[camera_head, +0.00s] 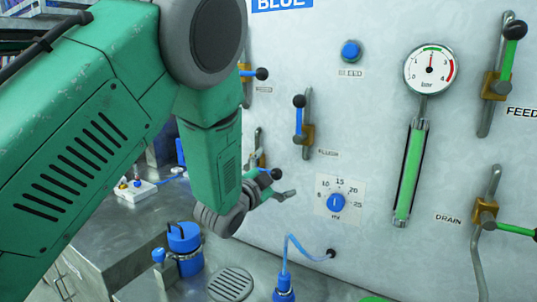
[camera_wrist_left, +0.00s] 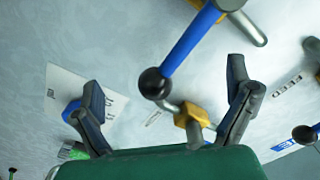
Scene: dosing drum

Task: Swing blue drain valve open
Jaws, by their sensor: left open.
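The blue drain valve sits low on the left of the wall panel, mostly behind my left arm in the head view. Its blue lever (camera_wrist_left: 190,42) ends in a black ball (camera_wrist_left: 155,83), seen in the left wrist view, and its brass body shows only at the top edge there. The ball also shows in the head view (camera_head: 276,173). My left gripper (camera_wrist_left: 163,78) is open, its fingers spread on either side of the ball in that picture, with no visible contact. In the head view the gripper (camera_head: 281,186) is at the panel, partly hidden. My right gripper is out of view.
The flush valve (camera_head: 299,120) and a blue dial (camera_head: 337,202) are close to the right of the gripper. The feed valve ball (camera_head: 262,73) is above. Below, a blue-lidded container (camera_head: 184,237) and a blue bottle with a tube (camera_head: 284,288) stand on the metal bench.

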